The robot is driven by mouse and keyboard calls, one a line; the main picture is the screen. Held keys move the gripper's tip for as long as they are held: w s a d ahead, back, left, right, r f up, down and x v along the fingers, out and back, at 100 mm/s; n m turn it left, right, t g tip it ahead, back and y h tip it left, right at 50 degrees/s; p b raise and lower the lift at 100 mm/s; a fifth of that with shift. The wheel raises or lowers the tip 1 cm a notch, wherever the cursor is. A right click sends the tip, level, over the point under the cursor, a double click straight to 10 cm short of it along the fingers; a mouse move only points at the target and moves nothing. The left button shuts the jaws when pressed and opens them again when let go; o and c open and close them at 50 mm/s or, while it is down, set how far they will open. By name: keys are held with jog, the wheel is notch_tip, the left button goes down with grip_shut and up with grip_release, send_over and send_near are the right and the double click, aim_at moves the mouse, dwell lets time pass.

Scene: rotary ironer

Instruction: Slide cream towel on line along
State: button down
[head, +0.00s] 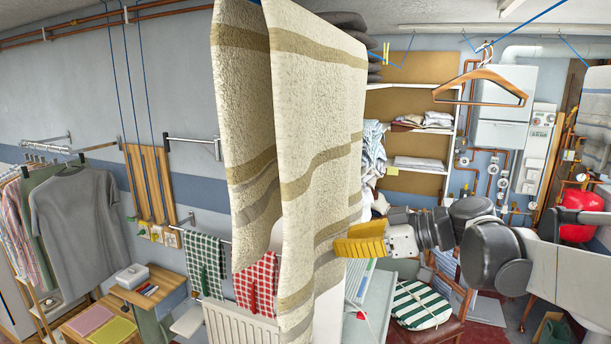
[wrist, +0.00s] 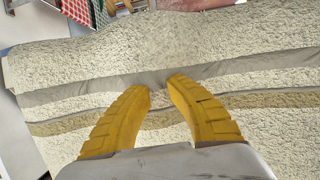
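The cream towel (head: 318,140) hangs in two long layers in the middle of the head view, with tan and grey bands. Its top fold is out of the picture. A blue line (head: 528,24) shows at the upper right; its contact with the towel is hidden. My gripper (head: 338,246) has yellow fingers and is at the towel's lower right side. In the wrist view, the towel (wrist: 230,50) fills most of the picture. The fingertips (wrist: 160,87) are apart, with towel cloth showing between them. Whether they touch the cloth is unclear.
A wooden hanger (head: 480,86) hangs right of the towel. A chair with a green-striped cushion (head: 420,304) stands below my arm. Green (head: 204,262) and red (head: 257,283) checked cloths hang on the left, above a radiator (head: 238,328). Shelves (head: 410,150) stand behind.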

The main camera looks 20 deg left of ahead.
aim_at(346, 212)
jog(key=shift+w+d, duration=0.15)
jog(key=shift+w, duration=1.7)
jog(key=shift+w, duration=0.1)
jog(key=shift+w+d, duration=0.15)
jog(key=shift+w, duration=1.3)
jog(key=shift+w+d, duration=0.1)
jog(key=shift+w, duration=1.35)
jog(key=shift+w, duration=0.1)
jog(key=shift+w+d, duration=0.1)
jog(key=shift+w, duration=1)
jog(key=shift+w+d+p, duration=0.15)
jog(key=shift+w+p, duration=0.15)
jog(key=shift+w, duration=1.5)
jog(key=w+p, duration=0.2)
jog(key=w, duration=0.4)
jog(key=shift+d, duration=0.25)
